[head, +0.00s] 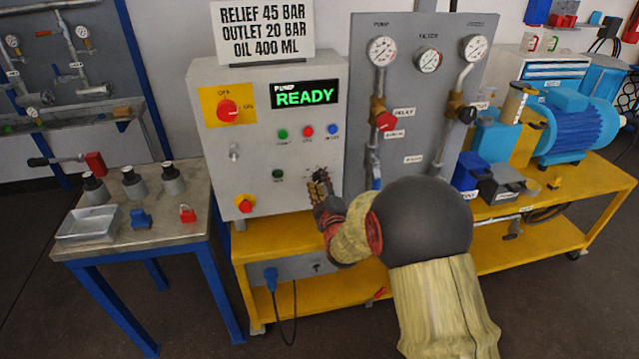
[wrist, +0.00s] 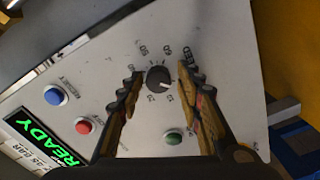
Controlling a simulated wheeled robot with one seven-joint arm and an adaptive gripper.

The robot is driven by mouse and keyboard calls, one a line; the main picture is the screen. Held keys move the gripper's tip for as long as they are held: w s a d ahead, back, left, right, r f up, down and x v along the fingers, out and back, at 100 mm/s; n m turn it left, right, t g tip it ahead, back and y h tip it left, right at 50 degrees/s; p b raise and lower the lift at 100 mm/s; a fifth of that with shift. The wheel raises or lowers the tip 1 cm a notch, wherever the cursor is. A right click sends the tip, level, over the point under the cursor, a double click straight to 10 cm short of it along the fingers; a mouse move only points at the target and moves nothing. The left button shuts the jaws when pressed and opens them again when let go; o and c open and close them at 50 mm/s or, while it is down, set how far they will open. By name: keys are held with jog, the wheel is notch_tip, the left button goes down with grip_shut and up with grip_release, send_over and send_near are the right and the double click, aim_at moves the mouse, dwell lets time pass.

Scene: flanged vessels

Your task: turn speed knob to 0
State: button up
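The speed knob (wrist: 158,79) is a small dark round knob with a pale pointer mark, on the light grey panel face. In the wrist view the mark points right and slightly down; small scale numbers ring the knob, turned and hard to read. My gripper (wrist: 160,76) is open, with one toothed finger on each side of the knob and a visible gap to it. I cannot tell whether the tips reach the knob's depth. In the head view my gripper (head: 320,180) is at the lower right of the control panel (head: 262,150) and hides the knob.
The display (head: 304,95) reads READY. Near the knob are a green button (wrist: 174,138), a red button (wrist: 83,126) and a blue reset button (wrist: 54,95). A red selector (head: 228,110) and a red-yellow knob (head: 245,204) are further left. Gauges and valves stand right.

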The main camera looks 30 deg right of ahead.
jog(key=shift+o, duration=0.7)
jog(key=shift+r, duration=0.1)
jog(key=v, duration=1.2)
